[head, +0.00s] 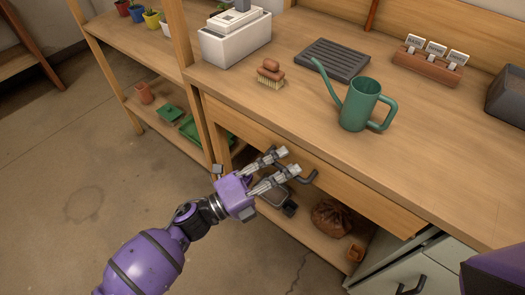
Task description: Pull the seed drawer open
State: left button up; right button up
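The seed drawer (364,197) is a long wooden front under the workbench top, with a dark bar handle (309,179) near its middle. It looks shut or nearly so; I cannot tell whether there is a small gap. My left gripper (289,161) is at the handle, its two grey fingers pointing at the drawer front and spread apart. The fingers partly cover the handle, and I cannot tell whether they touch it. My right gripper is not in view; only a purple part of mine shows at the lower right corner.
A lower shelf holds a brown sack (331,217). Grey cabinet drawers (405,272) stand right. The floor at left is clear.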

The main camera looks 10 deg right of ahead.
pick_arm(q)
jog(key=shift+d, duration=0.1)
grip_shut()
dwell(0.3)
jog(key=s+a+p, duration=0.1)
jog(key=s+a, duration=0.8)
jog(key=a, duration=0.2)
jog(key=s+a+p, duration=0.1)
jog(key=s+a, duration=0.8)
jog(key=a, duration=0.3)
jog(key=shift+p, duration=0.35)
jog(key=shift+w+f, duration=0.1)
